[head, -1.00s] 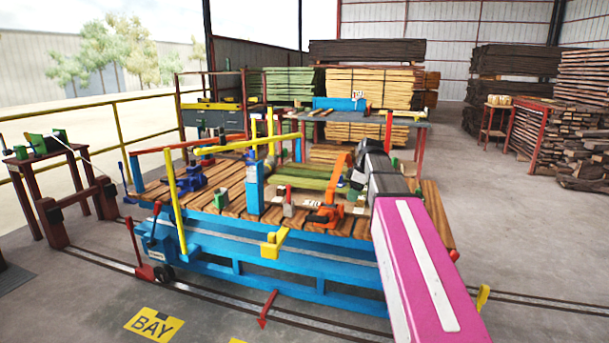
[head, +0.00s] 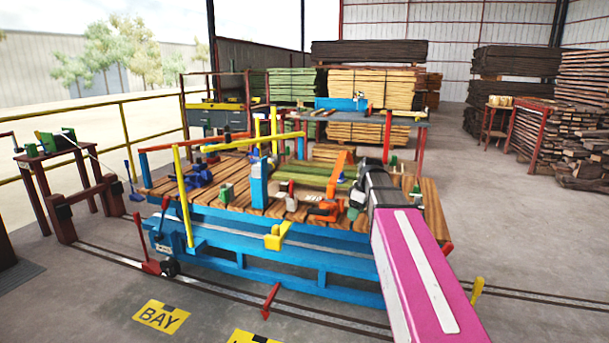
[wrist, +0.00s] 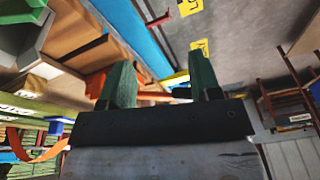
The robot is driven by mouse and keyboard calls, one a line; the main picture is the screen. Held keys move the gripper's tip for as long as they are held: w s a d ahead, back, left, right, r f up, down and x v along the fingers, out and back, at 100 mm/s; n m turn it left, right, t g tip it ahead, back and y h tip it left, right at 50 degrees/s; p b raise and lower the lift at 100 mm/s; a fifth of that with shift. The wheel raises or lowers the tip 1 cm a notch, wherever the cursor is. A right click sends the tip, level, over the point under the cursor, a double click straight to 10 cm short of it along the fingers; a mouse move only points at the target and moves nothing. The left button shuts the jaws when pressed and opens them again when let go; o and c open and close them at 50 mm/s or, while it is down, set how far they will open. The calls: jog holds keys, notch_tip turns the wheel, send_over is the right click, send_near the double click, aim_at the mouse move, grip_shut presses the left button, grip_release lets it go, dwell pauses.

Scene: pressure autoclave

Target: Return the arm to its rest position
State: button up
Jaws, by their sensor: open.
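My gripper (wrist: 163,84) shows in the wrist view with its two green fingers apart and nothing between them. In the head view my pink arm reaches from the lower right to above the right part of the blue bench (head: 270,262). Its dark wrist end hangs over the slatted wooden top. The fingers are hard to make out there. I cannot tell from the head view how close they are to the bench top.
An orange clamp-like part (head: 330,203), a blue post (head: 259,182) and yellow bars (head: 183,195) stand on or beside the bench, close to my arm. Stacked timber (head: 370,90) stands behind. The concrete floor at right (head: 530,245) is clear.

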jog(key=s+f+m+h, duration=0.1)
jog(key=s+f+m, duration=0.5)
jog(key=s+f, duration=0.3)
jog(key=s+f+m+h, duration=0.1)
jog(key=s+f+m, duration=0.5)
jog(key=s+f, duration=0.4)
notch_tip(320, 180, down, 5)
jog(key=shift+r+g, duration=0.1)
jog(key=shift+g, duration=0.3)
